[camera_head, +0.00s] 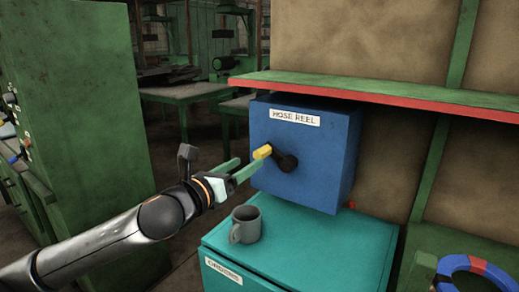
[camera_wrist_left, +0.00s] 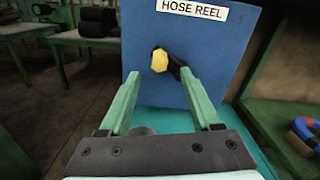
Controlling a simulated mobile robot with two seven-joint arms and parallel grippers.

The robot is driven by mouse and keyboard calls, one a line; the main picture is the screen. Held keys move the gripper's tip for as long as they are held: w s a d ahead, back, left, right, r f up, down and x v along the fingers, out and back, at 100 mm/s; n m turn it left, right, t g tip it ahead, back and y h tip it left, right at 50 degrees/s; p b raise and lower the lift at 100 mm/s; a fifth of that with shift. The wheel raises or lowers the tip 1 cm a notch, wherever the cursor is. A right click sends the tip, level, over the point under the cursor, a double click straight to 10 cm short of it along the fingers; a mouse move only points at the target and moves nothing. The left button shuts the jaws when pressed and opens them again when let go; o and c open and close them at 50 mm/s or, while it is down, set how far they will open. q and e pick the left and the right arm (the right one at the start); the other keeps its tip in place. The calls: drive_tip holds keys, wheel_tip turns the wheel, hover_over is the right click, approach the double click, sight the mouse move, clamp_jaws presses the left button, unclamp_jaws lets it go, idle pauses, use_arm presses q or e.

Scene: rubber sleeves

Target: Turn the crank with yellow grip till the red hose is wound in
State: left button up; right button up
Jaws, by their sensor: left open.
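The crank is a black arm (camera_head: 286,162) with a yellow grip (camera_head: 262,152) on the front of a blue box labelled HOSE REEL (camera_head: 325,150). The grip points up and to the left of the hub. My left gripper (camera_head: 248,164) has two green fingers, open, with their tips close to the yellow grip. In the left wrist view the grip (camera_wrist_left: 159,61) shows between and just beyond the fingertips (camera_wrist_left: 160,76); I cannot tell whether they touch. A small red bit (camera_head: 351,205) at the box's lower right edge may be the hose; the rest is hidden. My right gripper is out of view.
The box stands on a teal cabinet (camera_head: 310,250), with a grey mug (camera_head: 246,225) at its front left, below my gripper. A green shelf with a red edge (camera_head: 400,95) runs above the box. A green cabinet (camera_head: 80,90) stands left.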

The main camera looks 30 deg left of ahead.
sight(256, 156)
use_arm(q)
drive_tip(key=w, duration=0.4)
drive_tip(key=w+p, duration=0.1)
drive_tip(key=w, duration=0.2)
drive_tip(key=shift+w+d, duration=0.1)
drive_tip(key=shift+d, duration=0.25)
clamp_jaws()
idle(1.1)
